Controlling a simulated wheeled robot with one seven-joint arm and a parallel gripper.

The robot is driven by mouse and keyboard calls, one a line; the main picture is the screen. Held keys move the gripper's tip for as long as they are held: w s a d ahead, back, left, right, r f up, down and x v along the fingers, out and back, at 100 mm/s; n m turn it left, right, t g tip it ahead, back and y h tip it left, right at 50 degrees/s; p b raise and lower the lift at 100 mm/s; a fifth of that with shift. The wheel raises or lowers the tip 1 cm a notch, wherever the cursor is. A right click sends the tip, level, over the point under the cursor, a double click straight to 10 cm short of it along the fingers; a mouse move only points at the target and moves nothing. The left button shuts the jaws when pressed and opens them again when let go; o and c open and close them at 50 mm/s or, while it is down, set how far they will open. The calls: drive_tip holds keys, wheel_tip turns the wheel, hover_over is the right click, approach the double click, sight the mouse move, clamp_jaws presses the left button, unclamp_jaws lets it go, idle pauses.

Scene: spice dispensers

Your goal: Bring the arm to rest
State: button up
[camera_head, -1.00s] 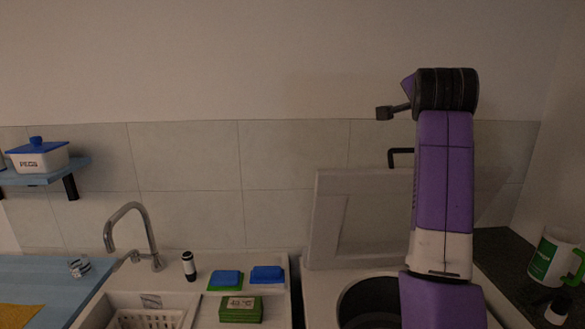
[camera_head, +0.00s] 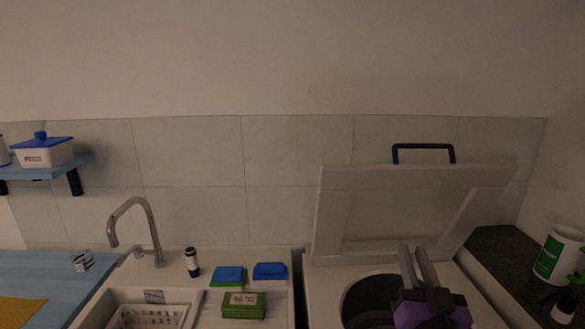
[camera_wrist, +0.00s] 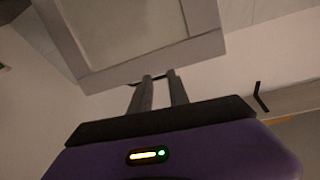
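My gripper (camera_head: 412,248) is low at the right in the head view, in front of the raised white lid (camera_head: 405,205) and over the right part of the round dark opening (camera_head: 365,298). Its two grey fingers point up, with a narrow gap between them. Nothing shows between them. In the wrist view my gripper (camera_wrist: 159,76) also has its fingers apart and empty, with the pale lid panel (camera_wrist: 210,45) beyond them. Most of my arm is out of the head view.
A sink with a white basket (camera_head: 150,316) and a curved faucet (camera_head: 145,215) is at the left. Blue and green sponges (camera_head: 243,306) and a small dispenser (camera_head: 192,262) are beside it. A white-green container (camera_head: 558,255) stands at the far right. The wall area above is clear.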

drive_tip(key=s+a+f+n+g, duration=0.1)
drive_tip(key=s+f, duration=0.5)
drive_tip(key=s, duration=0.9)
drive_tip(key=s+a+f+n+g+y+b, duration=0.1)
drive_tip(key=s+f+g, duration=0.2)
drive_tip(key=s, duration=1.1)
drive_tip(key=s+f+g, duration=0.2)
drive_tip(key=s+f, duration=0.7)
drive_tip(key=s, duration=0.6)
drive_tip(key=shift+s+a+f+n+y+b, duration=0.35)
drive_tip(key=shift+a+n+y, duration=0.05)
